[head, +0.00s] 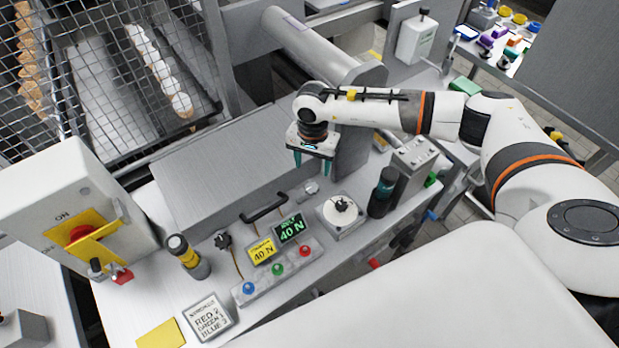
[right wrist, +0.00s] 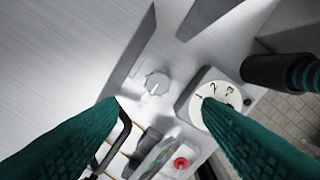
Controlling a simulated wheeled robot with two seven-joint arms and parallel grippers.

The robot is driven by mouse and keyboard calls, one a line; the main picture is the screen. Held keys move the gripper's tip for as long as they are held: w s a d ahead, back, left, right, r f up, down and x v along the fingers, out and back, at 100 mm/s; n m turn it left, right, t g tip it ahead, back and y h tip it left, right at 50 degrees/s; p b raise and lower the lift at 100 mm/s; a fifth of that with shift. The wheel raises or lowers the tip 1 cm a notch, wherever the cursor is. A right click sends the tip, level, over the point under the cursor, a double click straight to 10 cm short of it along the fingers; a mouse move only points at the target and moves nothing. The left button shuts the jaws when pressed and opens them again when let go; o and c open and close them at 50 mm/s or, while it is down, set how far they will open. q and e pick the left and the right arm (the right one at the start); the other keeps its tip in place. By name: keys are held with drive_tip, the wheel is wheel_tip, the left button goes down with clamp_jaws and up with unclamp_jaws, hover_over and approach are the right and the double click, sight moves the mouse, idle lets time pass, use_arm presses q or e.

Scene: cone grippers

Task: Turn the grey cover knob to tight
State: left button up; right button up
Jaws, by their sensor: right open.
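The grey cover knob (head: 309,187) is a small pale grey knob on the machine's panel, beside the grey cover block. In the right wrist view, the fingers (right wrist: 160,102) are spread wide and appear apart from the knob. The tight mark cannot be read. My left gripper is out of view.
A white numbered dial (head: 328,218) with a black knob stands just right of the grey knob. A dark cylinder (head: 381,196) stands to the right.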

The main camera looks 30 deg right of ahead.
sight(311, 187)
wheel_tip(311, 187, down, 4)
drive_tip(key=shift+r+p, duration=0.2)
drive_tip(key=shift+p, duration=0.25)
drive_tip(key=f, duration=0.5)
drive_tip(key=shift+w+f+p, duration=0.2)
drive_tip(key=shift+w+p, duration=0.05)
drive_tip(key=shift+p, duration=0.15)
drive_tip(key=shift+f, duration=0.35)
drive_tip(key=shift+c, duration=0.3)
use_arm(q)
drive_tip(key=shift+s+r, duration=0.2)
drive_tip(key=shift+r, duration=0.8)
use_arm(e)
drive_tip(key=c, duration=0.9)
